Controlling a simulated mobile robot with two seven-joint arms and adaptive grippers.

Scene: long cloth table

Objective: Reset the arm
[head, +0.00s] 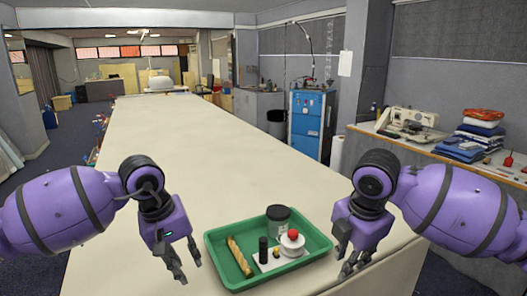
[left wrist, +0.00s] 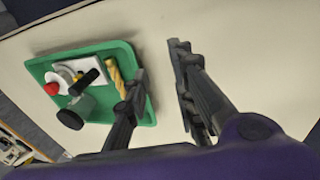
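My left gripper (head: 184,268) hangs over the table to the left of a green tray, with its fingers apart and nothing between them. In the left wrist view its two fingers (left wrist: 156,75) are also spread, and the nearer one overlaps the tray's edge in the picture. My right gripper (head: 347,266) is at the tray's right side, fingers pointing down. Its fingers look slightly apart with nothing seen between them. Both purple arms are bent and come in from the sides.
The green tray (head: 222,273) on the long cloth table (head: 165,140) holds a twisted tan stick (head: 239,256), a dark jar (head: 278,218), a black cylinder (head: 263,250), and a red-topped white item (head: 292,241) on a white plate. The table behind is clear. A side bench (head: 440,155) stands right.

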